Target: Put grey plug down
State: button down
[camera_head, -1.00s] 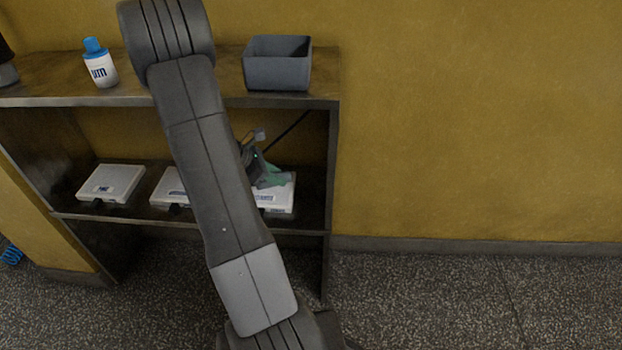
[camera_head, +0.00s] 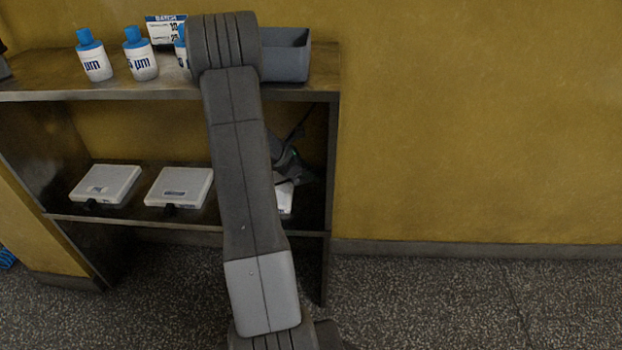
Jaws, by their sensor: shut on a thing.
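My gripper (camera_head: 291,166) is in the right bay of the shelf unit, above the rightmost white case (camera_head: 285,198), partly hidden behind my own arm. It is dark with a small teal-green spot. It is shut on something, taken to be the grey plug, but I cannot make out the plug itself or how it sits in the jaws. A dark cable-like line (camera_head: 303,121) runs up and right from behind the gripper toward the shelf's right side.
Two more white cases (camera_head: 105,184) (camera_head: 180,187) lie on the lower shelf. On the top board (camera_head: 55,80) stand blue-capped bottles (camera_head: 94,62) (camera_head: 141,60), a sign (camera_head: 165,30) and a grey bin (camera_head: 287,62), partly behind my arm. The right side panel (camera_head: 328,170) is close to my gripper.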

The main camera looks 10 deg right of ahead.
jog(key=shift+d+f, duration=0.1)
jog(key=shift+f, duration=0.75)
jog(key=shift+w+r, duration=0.1)
jog(key=shift+f+b, duration=0.65)
jog(key=c, duration=1.1)
grip_release()
jog(key=shift+r, duration=0.15)
